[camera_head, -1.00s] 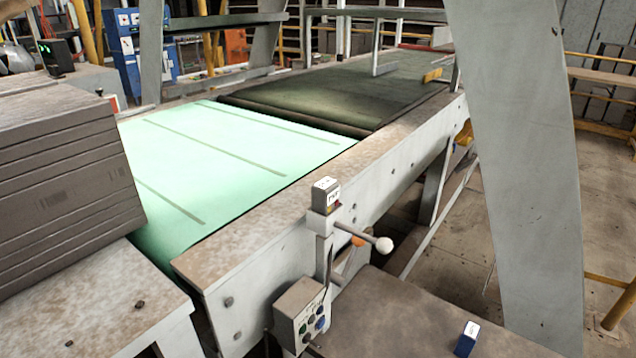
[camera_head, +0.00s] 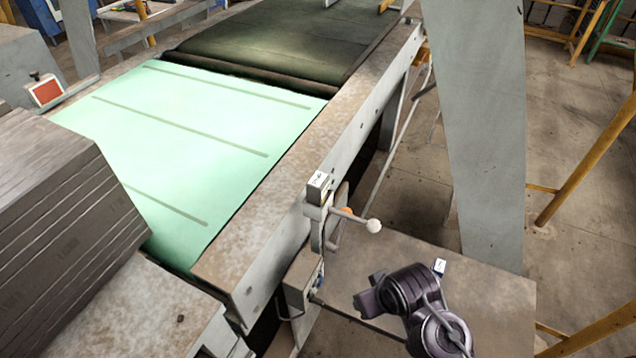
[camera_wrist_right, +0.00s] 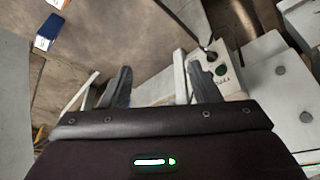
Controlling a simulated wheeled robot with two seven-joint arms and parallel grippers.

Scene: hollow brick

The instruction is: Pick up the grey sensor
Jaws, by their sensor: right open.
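The grey sensor (camera_head: 318,186) is a small grey box with a white label on top. It sits on a bracket at the side of the conveyor in the head view. I cannot make it out in the right wrist view. My right gripper (camera_head: 367,293) is open and empty, below and to the right of the sensor in the head view, over the brown table. The right wrist view shows its two fingers (camera_wrist_right: 162,86) apart with nothing held between them. My left gripper is not in view.
A lever with a white ball knob (camera_head: 373,226) sticks out beside the sensor. A control box (camera_wrist_right: 222,70) is close to the right finger. A blue box with a white label (camera_wrist_right: 47,32) is on the brown table (camera_head: 490,300). A grey post (camera_head: 473,120) stands behind.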

